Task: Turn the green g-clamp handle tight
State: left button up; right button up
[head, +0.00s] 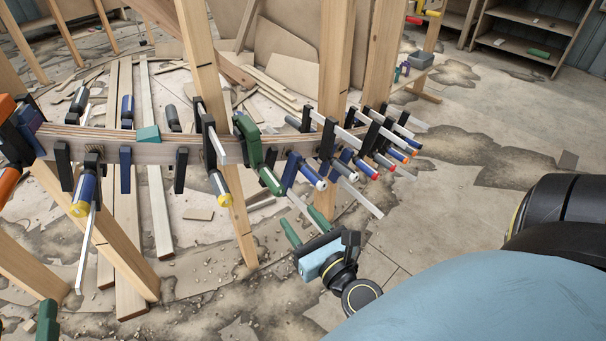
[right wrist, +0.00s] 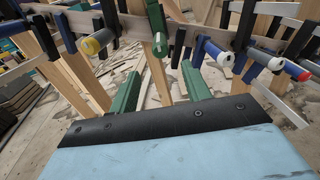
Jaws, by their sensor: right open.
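The green g-clamp (head: 248,140) sits on the curved wooden stringer (head: 165,152), near the middle of the head view. Its green handle (head: 270,182) points down and toward me. In the right wrist view the green handle (right wrist: 160,45) is at the top centre, beyond the fingertips. My right gripper (head: 300,218) is open and empty, with green fingers apart, below and in front of the handle. The right wrist view shows its two fingers (right wrist: 160,80) on either side of the handle's line, not touching it. Green pieces at the bottom left may be my left gripper (head: 46,320); its jaws are unclear.
Blue-handled clamps (head: 300,170) crowd the stringer just right of the green clamp. A yellow-ended clamp (head: 219,186) hangs close on its left. Wooden posts (head: 240,225) stand behind and below. Open floor (head: 440,220) lies to the right.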

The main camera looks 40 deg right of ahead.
jog(key=shift+s, duration=0.1)
jog(key=shift+s+a+b, duration=0.1)
jog(key=shift+s+b, duration=0.25)
jog(key=shift+s, duration=0.3)
dwell(0.3)
